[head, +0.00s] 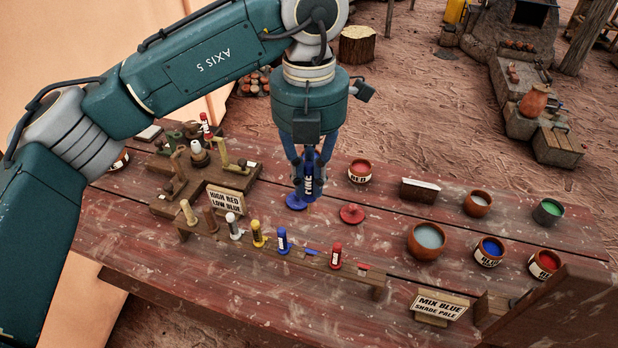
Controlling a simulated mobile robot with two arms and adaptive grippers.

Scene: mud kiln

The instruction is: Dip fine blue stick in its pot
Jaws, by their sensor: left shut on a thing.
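My left gripper (309,190) points down over the middle of the table, shut on a dark blue stick (308,174) with white lettering. The stick looks upright, and its lower end is mostly hidden by the fingers. A blue lid (295,202) lies just left of the fingertips. A reddish pot partly shows behind the gripper, its contents hidden. A pot of blue paint (490,251) stands at the right. Another blue stick (283,241) stands in the front rack (210,232). My right gripper is not in view.
Right of the gripper are a red pot (360,171), a red lid (351,214) and a bowl of grey liquid (427,241). A second red pot (543,264) and a green pot (548,211) stand far right.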

